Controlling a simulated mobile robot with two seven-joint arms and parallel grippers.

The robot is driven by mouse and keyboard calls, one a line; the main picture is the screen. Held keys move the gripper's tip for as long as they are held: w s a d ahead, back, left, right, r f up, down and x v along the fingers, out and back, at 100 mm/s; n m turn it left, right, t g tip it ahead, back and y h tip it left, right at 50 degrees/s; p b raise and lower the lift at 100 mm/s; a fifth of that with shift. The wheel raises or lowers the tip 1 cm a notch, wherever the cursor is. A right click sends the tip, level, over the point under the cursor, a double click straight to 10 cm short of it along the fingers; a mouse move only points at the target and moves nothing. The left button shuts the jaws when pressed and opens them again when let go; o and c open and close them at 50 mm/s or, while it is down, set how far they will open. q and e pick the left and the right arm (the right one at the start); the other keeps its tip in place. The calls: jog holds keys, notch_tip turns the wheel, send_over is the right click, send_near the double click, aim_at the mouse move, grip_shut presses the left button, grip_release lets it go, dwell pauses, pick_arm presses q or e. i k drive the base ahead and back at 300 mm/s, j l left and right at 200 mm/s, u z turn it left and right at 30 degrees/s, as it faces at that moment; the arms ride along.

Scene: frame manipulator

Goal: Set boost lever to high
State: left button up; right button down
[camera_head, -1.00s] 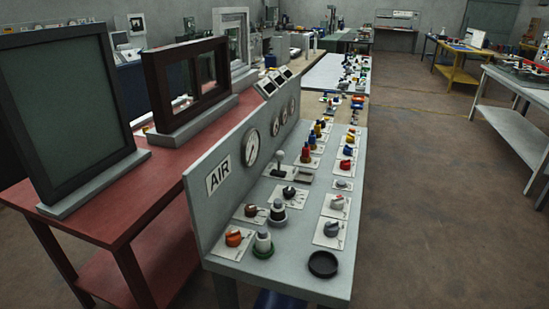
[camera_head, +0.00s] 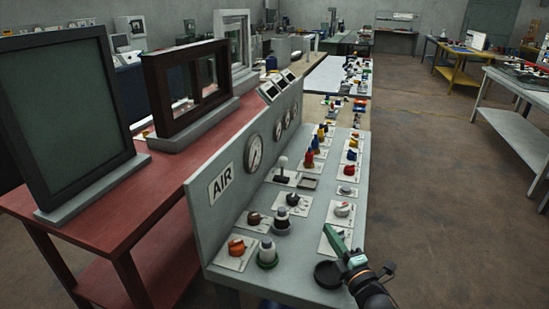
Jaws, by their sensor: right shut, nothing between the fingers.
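A lever with a white ball top (camera_head: 283,163) and a dark stem stands roughly upright on a white plate near the gauge wall of the grey control bench (camera_head: 305,225). It is the only ball-topped lever I see; its label is too small to read, so I cannot confirm it as the boost lever. My right gripper (camera_head: 329,229), with green fingers, comes in from the bottom right. It is shut and empty over the near right part of the bench, nearer the camera than the lever and well apart from it. It hides a knob there. My left gripper is not in view.
Orange (camera_head: 237,247), black (camera_head: 292,198) and grey (camera_head: 342,209) knobs and a green-based post (camera_head: 266,254) stand around. A black round dish (camera_head: 328,274) lies beside my right gripper. The upright AIR panel (camera_head: 221,185) bounds the bench's left side.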

aim_at(283, 160)
jog(key=i+j, duration=0.2)
jog(key=i, duration=0.2)
jog(key=i+j, duration=0.15)
jog(key=i, duration=0.3)
